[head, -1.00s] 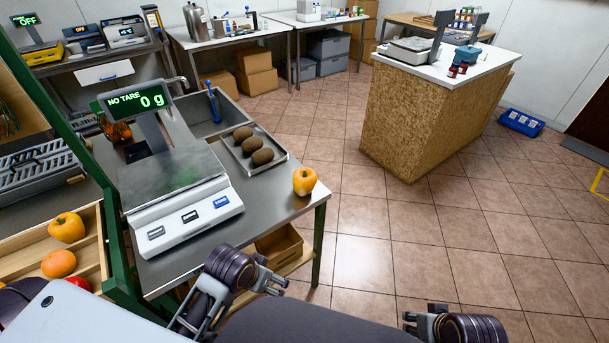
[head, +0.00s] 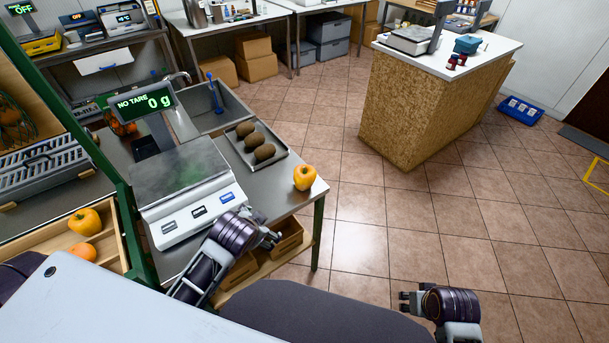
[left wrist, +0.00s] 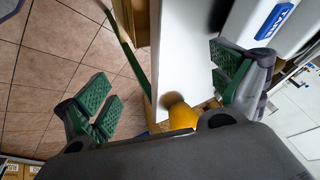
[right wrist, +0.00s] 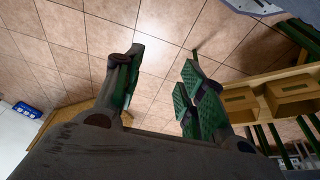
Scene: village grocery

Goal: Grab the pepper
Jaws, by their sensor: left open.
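A yellow-orange pepper (head: 305,177) stands on the front right corner of the steel table (head: 285,198). The left wrist view shows a yellow pepper (left wrist: 182,116) at its lower middle, partly hidden by my gripper's body. My left gripper (head: 272,238) is at the table's front edge, to the left of the pepper and nearer to me. Its fingers (left wrist: 162,88) are wide apart and empty. Another yellow pepper (head: 84,221) lies in the wooden crate at left. My right gripper (head: 406,302) is over the floor at right; its fingers (right wrist: 160,85) are apart with nothing between them.
A scale (head: 190,208) reading 0 g stands left of the pepper. Behind the pepper is a metal tray (head: 282,166) with several brown kiwi-like fruits. An orange fruit (head: 82,252) shares the wooden crate (head: 128,240). Floor right of the table is clear up to the counter (head: 410,110).

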